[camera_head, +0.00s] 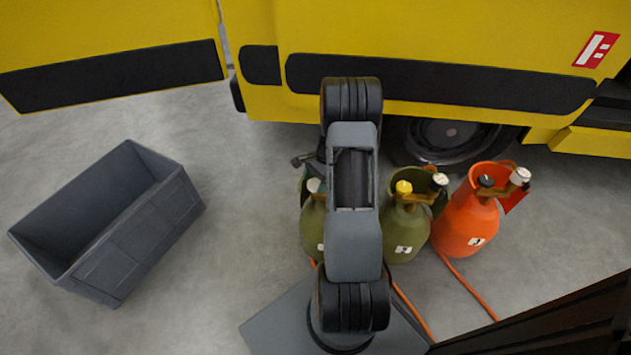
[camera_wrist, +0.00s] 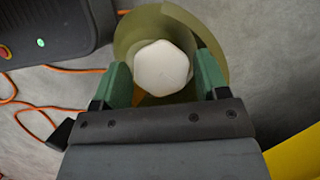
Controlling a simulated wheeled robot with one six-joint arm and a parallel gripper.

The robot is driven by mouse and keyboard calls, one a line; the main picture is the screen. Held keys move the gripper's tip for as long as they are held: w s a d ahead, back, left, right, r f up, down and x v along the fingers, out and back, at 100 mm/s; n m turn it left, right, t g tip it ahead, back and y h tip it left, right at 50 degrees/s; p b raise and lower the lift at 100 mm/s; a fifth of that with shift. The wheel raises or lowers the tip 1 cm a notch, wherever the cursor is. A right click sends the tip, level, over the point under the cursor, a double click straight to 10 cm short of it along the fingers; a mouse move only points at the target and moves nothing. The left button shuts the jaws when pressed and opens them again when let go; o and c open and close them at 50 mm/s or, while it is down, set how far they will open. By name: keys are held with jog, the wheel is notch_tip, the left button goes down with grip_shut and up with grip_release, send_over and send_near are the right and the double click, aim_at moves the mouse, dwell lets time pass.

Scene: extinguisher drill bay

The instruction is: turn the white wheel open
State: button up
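In the wrist view, the white wheel (camera_wrist: 162,66) is a rounded, many-sided knob inside an olive collar (camera_wrist: 135,30). My gripper (camera_wrist: 163,76) has its two green fingers apart, one at each side of the wheel. They look very near its edges, and I cannot tell whether they touch. In the head view, the left olive cylinder (camera_head: 311,230) is half hidden behind my arm. A pale knob (camera_head: 314,185) shows at its top, and most of my gripper is hidden there.
Orange hoses (camera_head: 468,285) lie on the floor. A yellow vehicle (camera_head: 430,30) stands behind. A grey bin (camera_head: 128,240) is at left, with clear floor around it.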

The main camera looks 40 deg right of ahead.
jog(key=c, duration=0.6)
jog(key=shift+c, duration=0.2)
